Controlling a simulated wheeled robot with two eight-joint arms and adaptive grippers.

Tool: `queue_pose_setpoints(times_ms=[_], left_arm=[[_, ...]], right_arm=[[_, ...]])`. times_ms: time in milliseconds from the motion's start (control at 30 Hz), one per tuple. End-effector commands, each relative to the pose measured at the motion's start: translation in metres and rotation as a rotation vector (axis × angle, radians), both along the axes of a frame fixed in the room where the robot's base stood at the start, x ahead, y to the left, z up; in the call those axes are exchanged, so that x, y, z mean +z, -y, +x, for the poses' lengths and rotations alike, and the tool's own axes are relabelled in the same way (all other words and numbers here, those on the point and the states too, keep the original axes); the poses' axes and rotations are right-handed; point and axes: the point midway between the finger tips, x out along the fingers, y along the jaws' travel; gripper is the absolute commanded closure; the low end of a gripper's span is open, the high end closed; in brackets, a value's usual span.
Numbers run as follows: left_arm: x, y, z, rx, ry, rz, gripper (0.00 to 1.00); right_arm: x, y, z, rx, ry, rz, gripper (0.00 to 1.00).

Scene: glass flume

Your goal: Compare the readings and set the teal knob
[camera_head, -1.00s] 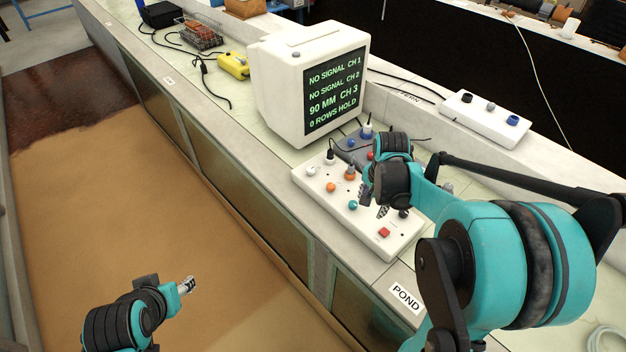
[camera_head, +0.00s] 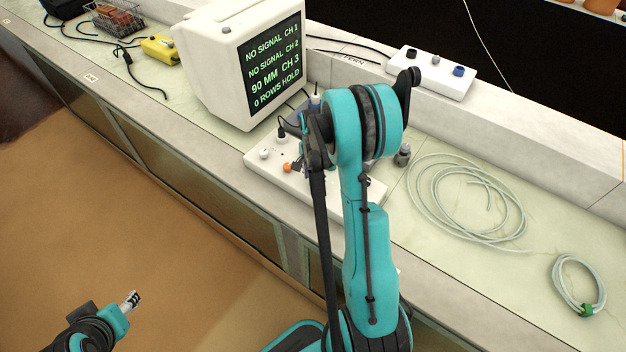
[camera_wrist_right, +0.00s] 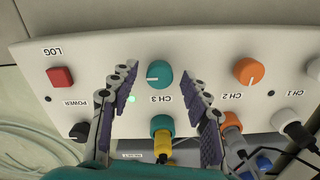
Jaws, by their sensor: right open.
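The monitor (camera_head: 215,70) reads NO SIGNAL CH 1, NO SIGNAL CH 2, 90 MM CH 3, 0 ROWS HOLD. In the right wrist view, the teal knob (camera_wrist_right: 160,74) sits on the white control box (camera_wrist_right: 205,55), above an upside-down CH 3 label, its white mark pointing left. My right gripper (camera_wrist_right: 160,80) is open, its fingers either side of the knob and apart from it.
An orange knob (camera_wrist_right: 250,70) is right of the teal one; a red LOG button (camera_wrist_right: 60,77) is left. A yellow plug (camera_wrist_right: 163,148) sits below the teal knob. The FERN box (camera_head: 432,73) stands on the ledge behind. Coiled hose (camera_head: 465,205) lies right.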

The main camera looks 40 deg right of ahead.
Motion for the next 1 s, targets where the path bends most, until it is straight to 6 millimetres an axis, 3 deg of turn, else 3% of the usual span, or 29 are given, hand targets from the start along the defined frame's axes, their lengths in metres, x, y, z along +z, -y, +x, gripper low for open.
queue_pose_setpoints(times_ms=[300, 467, 500, 1000], left_arm=[[-0.0004, 0.0, 0.0001, 0.0, 0.0, 0.0, 0.53], [-0.0004, 0.0, 0.0001, 0.0, 0.0, 0.0, 0.53], [-0.0004, 0.0, 0.0001, 0.0, 0.0, 0.0, 0.53], [-0.0052, 0.0, 0.0001, 0.0, 0.0, 0.0, 0.53]], right_arm=[[-0.0029, -0.0001, 0.0, 0.001, 0.0, 0.0, 0.55], [-0.0028, -0.0001, 0.0001, 0.001, 0.0, 0.0, 0.97], [-0.0028, -0.0001, 0.0, 0.001, 0.0, 0.0, 1.0], [-0.0035, 0.0, 0.0001, 0.106, 0.0, 0.0, 1.0]])
